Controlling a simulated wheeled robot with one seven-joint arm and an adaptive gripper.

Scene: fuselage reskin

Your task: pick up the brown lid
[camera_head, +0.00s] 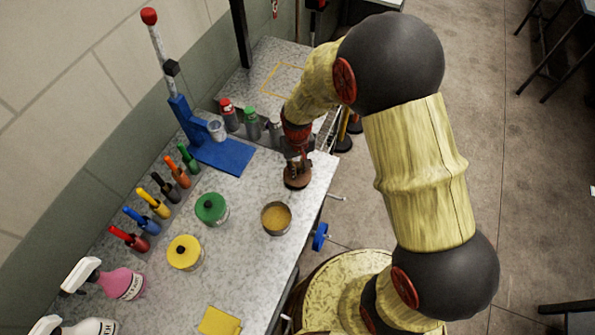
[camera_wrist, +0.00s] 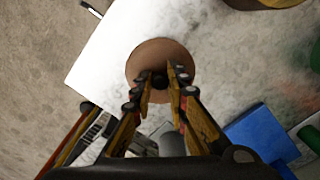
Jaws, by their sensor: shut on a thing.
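The brown lid (camera_head: 297,178) is a round disc near the right edge of the grey-white table in the head view. In the wrist view the brown lid (camera_wrist: 146,56) lies in front of my fingers, with a dark knob at its middle. My gripper (camera_head: 296,158) is above it, pointing down. In the wrist view my gripper (camera_wrist: 161,80) has both fingertips closed on the dark knob of the lid. I cannot tell whether the lid touches the table.
An open tin with yellowish contents (camera_head: 276,218) stands nearby. A green-lidded jar (camera_head: 212,208) and a yellow-lidded jar (camera_head: 185,252) stand to its left. A blue stand (camera_head: 225,157) and several bottles are behind. A yellow cloth (camera_head: 219,321) lies at the front.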

